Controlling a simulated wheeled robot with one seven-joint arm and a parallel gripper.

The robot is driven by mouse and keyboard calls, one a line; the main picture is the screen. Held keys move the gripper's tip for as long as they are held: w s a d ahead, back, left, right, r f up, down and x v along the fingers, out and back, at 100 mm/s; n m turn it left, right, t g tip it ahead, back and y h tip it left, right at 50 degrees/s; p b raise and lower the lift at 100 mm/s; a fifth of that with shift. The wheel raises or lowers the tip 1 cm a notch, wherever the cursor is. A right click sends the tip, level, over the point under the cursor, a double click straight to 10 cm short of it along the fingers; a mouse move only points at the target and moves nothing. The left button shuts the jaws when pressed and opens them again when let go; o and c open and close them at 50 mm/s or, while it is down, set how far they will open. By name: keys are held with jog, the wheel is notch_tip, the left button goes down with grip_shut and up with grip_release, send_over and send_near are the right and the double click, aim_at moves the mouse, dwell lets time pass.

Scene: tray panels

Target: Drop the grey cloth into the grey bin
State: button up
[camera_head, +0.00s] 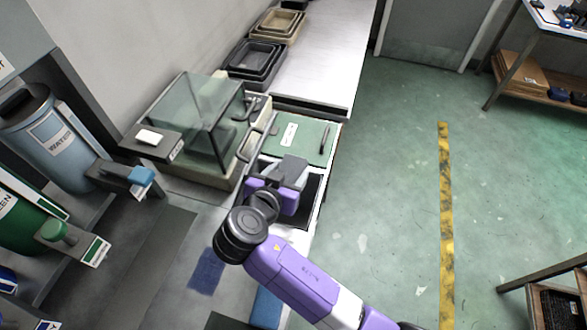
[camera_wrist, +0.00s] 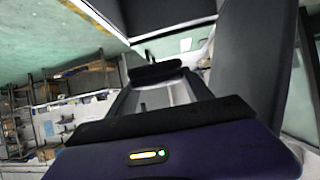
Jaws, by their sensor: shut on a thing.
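My gripper (camera_head: 289,172) is over the edge of the bench, beside a dark open recess (camera_head: 315,187) with a pale rim. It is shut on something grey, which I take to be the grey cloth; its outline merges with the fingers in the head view. In the wrist view, a dark rolled shape (camera_wrist: 156,72) shows at the fingertips, but its edges are unclear. Dark panels stand close above and to the right of the fingers there. I cannot tell for sure which container is the grey bin.
A green panel (camera_head: 300,141) with a label lies behind my gripper. A clear-walled case (camera_head: 200,105) stands left of it. Dark nested trays (camera_head: 252,62) and tan ones (camera_head: 275,24) are at the back. A blue labelled container (camera_head: 52,140) stands at far left. The right floor is mostly clear.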

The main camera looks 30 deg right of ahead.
notch_tip(320, 180, down, 7)
jog(key=b, duration=0.4)
jog(key=shift+r, duration=0.2)
jog(key=o, duration=1.4)
jog(key=b+v, duration=0.1)
jog(key=v, duration=0.6)
jog(key=shift+s+a+b, duration=0.25)
jog(key=shift+b, duration=0.1)
jog(key=shift+s+a+r, duration=0.1)
